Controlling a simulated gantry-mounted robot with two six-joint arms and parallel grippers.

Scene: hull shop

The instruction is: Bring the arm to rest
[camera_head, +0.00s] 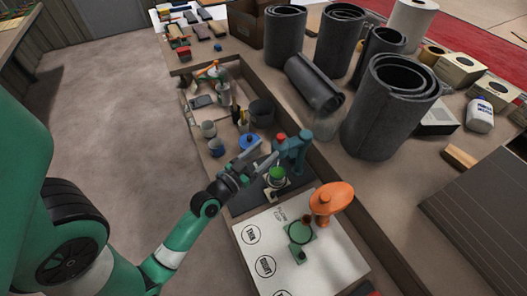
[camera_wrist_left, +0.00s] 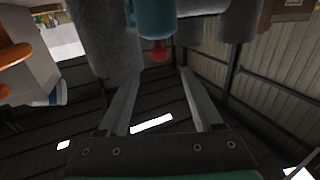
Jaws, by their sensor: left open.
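My left arm comes in from the left in the head view. Its green and white links reach toward the middle of the bench. My left gripper (camera_head: 266,152) is open, with nothing visible between its fingers. Its fingers point up and right toward a teal device with a red knob (camera_head: 293,152), close by; I cannot tell if they touch. A green-topped piece (camera_head: 277,174) stands just below the fingers. In the left wrist view the two fingers (camera_wrist_left: 158,80) are apart, and the teal device (camera_wrist_left: 155,18) shows beyond them. My right gripper is not in view.
A white board with circles (camera_head: 266,240) carries an orange mushroom-shaped object (camera_head: 332,198) and a green stand (camera_head: 301,233). Cups and a blue-lidded pot (camera_head: 249,142) stand behind the gripper. Large dark rolls (camera_head: 390,105) stand to the right. Floor at left is clear.

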